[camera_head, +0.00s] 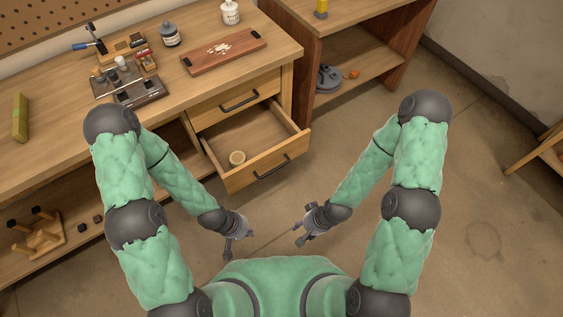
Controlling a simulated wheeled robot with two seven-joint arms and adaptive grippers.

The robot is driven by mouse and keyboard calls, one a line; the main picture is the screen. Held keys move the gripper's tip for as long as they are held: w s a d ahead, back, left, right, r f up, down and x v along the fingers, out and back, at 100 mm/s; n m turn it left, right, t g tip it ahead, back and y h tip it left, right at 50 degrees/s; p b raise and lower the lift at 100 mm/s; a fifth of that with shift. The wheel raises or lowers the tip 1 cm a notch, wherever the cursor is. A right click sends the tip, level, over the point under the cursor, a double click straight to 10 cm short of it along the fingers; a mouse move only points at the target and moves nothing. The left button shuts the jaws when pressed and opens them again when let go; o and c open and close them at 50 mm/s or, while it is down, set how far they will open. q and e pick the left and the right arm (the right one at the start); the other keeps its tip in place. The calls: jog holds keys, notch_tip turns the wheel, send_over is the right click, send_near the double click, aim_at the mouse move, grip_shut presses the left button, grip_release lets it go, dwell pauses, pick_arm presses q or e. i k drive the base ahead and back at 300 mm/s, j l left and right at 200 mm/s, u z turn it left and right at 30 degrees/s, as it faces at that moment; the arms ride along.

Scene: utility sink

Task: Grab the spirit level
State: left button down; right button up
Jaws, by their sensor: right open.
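A short yellow-green bar (20,118), which looks like the spirit level, lies on the wooden workbench (58,112) at the far left. My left gripper (229,250) hangs over the floor in front of the bench, well to the right of the bar and apart from it. It is too small in the view to tell whether its fingers are open. My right gripper (299,234) is open over the floor, right of the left gripper, and touches nothing.
A shelf unit (300,45) is behind right.

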aim_at(20, 121)
jog(key=u, duration=1.8)
jog(key=i+j+u, duration=0.1)
jog(key=i+j, duration=0.3)
jog(key=j, duration=0.2)
